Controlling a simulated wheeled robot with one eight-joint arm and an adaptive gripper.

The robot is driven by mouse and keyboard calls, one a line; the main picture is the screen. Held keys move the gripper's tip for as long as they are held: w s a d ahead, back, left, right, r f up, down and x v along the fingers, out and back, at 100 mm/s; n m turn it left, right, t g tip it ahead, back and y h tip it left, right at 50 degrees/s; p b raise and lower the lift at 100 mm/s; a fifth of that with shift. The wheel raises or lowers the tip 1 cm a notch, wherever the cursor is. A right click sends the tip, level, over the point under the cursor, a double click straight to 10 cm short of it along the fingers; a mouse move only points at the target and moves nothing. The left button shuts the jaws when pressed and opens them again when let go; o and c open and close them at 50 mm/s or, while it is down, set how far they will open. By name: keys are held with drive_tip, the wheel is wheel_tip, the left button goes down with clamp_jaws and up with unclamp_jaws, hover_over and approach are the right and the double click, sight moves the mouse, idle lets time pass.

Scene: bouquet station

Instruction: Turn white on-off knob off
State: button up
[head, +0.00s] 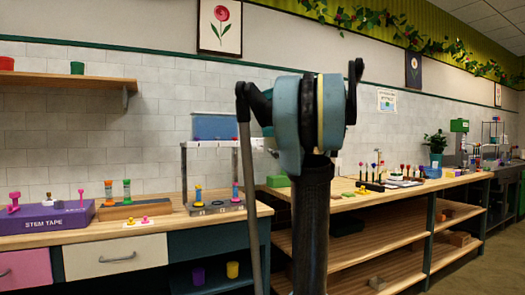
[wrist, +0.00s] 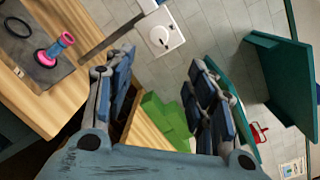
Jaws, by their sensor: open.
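A white wall plate (wrist: 174,45) with a small round white knob (wrist: 161,36) shows at the top middle of the wrist view, on the tiled wall. My gripper (wrist: 162,60) is open and empty, its two blue-grey fingers spread wide. The plate lies beyond the fingertips, between them in the picture and apart from them. The knob's exact setting is too small to tell. In the head view my arm stands in front of this part of the wall, and I cannot make out the knob or the fingers there.
A green block (wrist: 168,118) lies beyond the fingers; a dark green panel (wrist: 280,85) stands at the right. The wooden bench (head: 100,233) carries a purple stem tape box (head: 55,216).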

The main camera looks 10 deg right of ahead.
sight(259, 146)
drive_tip(key=x, duration=1.5)
drive_tip(key=shift+a, duration=0.3)
